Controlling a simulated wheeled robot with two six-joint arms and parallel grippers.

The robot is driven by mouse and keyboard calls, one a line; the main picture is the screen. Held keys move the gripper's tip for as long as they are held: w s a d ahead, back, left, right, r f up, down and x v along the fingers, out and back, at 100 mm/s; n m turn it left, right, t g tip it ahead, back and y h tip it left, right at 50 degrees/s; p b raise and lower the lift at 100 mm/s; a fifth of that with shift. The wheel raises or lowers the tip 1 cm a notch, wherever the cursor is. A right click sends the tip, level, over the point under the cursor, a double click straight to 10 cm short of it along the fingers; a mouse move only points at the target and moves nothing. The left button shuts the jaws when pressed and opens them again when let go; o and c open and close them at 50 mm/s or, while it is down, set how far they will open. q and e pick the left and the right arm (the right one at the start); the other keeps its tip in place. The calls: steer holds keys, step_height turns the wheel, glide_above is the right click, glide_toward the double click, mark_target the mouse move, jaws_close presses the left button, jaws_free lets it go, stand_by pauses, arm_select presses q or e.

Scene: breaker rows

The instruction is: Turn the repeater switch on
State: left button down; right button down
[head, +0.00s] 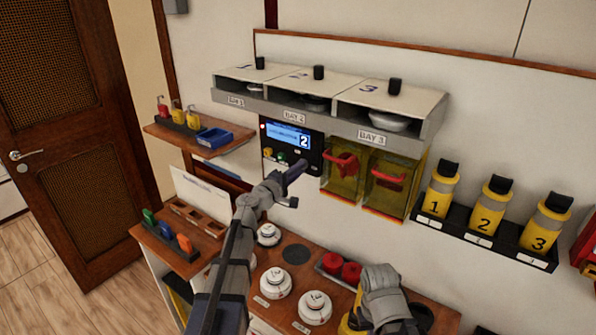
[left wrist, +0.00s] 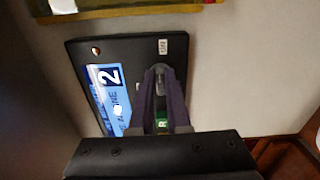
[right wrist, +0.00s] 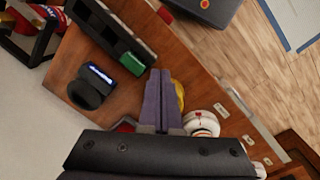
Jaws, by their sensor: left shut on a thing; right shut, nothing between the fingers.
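The dark panel (head: 311,156) on the wall has a lit blue display (head: 285,136) reading 2. It also shows in the left wrist view (left wrist: 85,52), with an ON label (left wrist: 163,46) near one end. My left gripper (head: 300,170) is at the panel's lower right. In the left wrist view its fingers (left wrist: 160,80) are closed around a small grey switch lever (left wrist: 160,72) below the ON label. The fingers hide much of the lever, so its exact position is unclear. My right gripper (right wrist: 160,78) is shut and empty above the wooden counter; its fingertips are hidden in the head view.
Yellow transparent covers with red handles (head: 388,178) hang just right of the panel. The bay shelf (head: 330,120) overhangs it. Yellow numbered canisters (head: 489,205) stand further right.

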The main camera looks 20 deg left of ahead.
arm_select(q)
steer(key=shift+m, duration=0.4)
steer(key=c, duration=0.9)
jaws_free()
steer(key=v, duration=0.7)
steer(key=shift+s+a, duration=0.1)
steer(key=shift+s, duration=0.3)
